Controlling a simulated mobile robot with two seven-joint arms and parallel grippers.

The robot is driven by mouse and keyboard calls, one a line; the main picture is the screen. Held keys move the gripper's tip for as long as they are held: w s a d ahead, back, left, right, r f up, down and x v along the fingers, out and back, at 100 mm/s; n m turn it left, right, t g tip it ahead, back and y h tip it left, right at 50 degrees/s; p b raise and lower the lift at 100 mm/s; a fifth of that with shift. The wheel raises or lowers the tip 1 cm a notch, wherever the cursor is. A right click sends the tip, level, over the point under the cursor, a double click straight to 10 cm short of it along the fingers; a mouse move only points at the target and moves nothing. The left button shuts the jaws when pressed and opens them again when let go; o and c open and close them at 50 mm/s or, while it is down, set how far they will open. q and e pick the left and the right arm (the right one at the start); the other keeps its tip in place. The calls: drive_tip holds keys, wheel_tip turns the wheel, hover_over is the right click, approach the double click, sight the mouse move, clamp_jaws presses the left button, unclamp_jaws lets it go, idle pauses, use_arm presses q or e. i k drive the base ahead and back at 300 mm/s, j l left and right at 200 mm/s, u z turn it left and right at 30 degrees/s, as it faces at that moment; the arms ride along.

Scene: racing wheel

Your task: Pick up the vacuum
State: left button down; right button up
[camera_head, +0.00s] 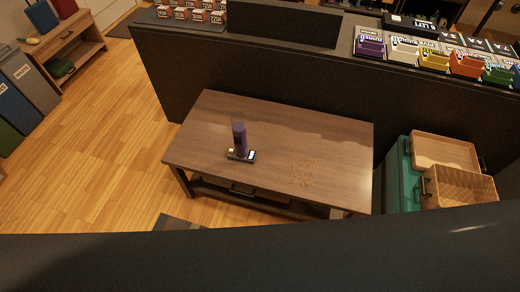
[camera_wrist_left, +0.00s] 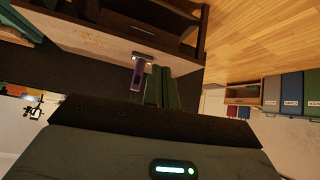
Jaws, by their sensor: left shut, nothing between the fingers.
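The vacuum (camera_head: 239,136) is a purple handheld unit standing upright on a small dark base (camera_head: 241,155) with a pale patch and a yellow mark. It is left of the middle of the brown wooden table (camera_head: 285,125). It also shows in the left wrist view (camera_wrist_left: 136,78), where the scene looks upside down. My left gripper (camera_wrist_left: 161,70) has its dark fingers together and empty. In that view they appear beside the vacuum, but I cannot tell the distance. Neither gripper shows in the head view.
Tan crumbs (camera_head: 303,168) lie on the table right of the vacuum. A dark counter (camera_head: 190,75) stands behind the table. A teal cabinet (camera_head: 397,180) and wicker boxes (camera_head: 460,187) stand at its right. Wooden floor (camera_head: 105,140) is open at the left.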

sight(242, 154)
drive_tip(key=i+l+u, duration=0.1)
drive_tip(key=l, duration=0.6)
drive_tip(key=i+l+u, duration=0.15)
drive_tip(key=l, duration=0.55)
drive_tip(key=i+l+u, duration=0.1)
drive_tip(key=l, duration=0.6)
